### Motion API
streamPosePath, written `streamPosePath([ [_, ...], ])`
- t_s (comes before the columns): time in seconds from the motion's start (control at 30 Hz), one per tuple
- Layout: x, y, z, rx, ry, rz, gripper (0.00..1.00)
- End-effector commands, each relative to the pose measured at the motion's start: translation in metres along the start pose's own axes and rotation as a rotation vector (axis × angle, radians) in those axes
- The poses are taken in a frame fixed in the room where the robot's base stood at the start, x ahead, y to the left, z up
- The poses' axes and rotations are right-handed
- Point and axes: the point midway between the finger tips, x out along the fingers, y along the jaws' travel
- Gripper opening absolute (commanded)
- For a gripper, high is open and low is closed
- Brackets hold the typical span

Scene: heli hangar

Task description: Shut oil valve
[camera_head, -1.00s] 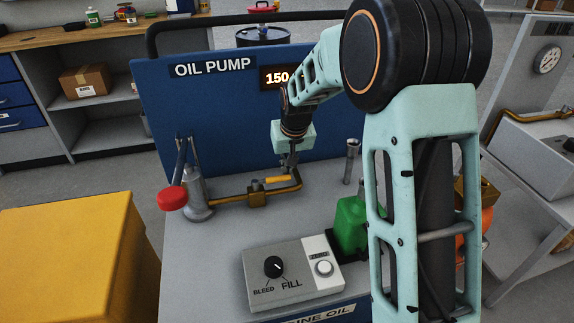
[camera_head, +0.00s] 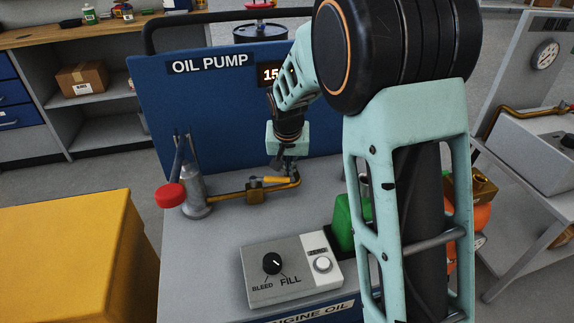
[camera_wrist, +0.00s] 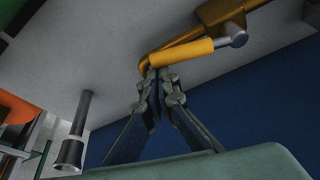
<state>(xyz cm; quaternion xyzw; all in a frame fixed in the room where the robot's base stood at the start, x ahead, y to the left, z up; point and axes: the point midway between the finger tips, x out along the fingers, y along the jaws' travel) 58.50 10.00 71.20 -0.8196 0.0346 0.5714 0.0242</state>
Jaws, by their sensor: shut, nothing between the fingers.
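The oil valve is a brass body (camera_head: 256,193) with a yellow-orange lever handle (camera_head: 277,180) on the pipe of the oil pump bench. The handle lies roughly along the pipe. In the wrist view the orange handle (camera_wrist: 181,56) runs from the brass body (camera_wrist: 222,14) toward my fingertips. My gripper (camera_head: 289,175) points down at the free end of the handle. In the wrist view my gripper (camera_wrist: 157,75) has its fingers together, with nothing between them, at or very near the handle's end. I cannot tell whether they touch it.
A hand pump with a red knob (camera_head: 170,195) stands left of the valve. A grey control box (camera_head: 290,275) sits in front, with a green container (camera_head: 343,225) to its right. A blue OIL PUMP panel (camera_head: 200,110) rises behind. A yellow cabinet (camera_head: 70,255) stands left.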

Motion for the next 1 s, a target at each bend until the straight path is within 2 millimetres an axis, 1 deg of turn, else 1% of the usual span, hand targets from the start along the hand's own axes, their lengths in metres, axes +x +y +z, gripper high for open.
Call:
streamPosePath([
  [0.1, -0.004, -0.001, 0.012, 0.097, -0.001, 0.039, 0.00],
  [0.33, -0.012, -0.002, 0.031, 0.302, -0.001, 0.115, 0.00],
  [0.57, -0.020, -0.008, 0.049, 0.508, 0.000, 0.191, 0.00],
  [1.0, -0.032, -0.029, 0.079, 0.898, 0.000, 0.335, 0.00],
])
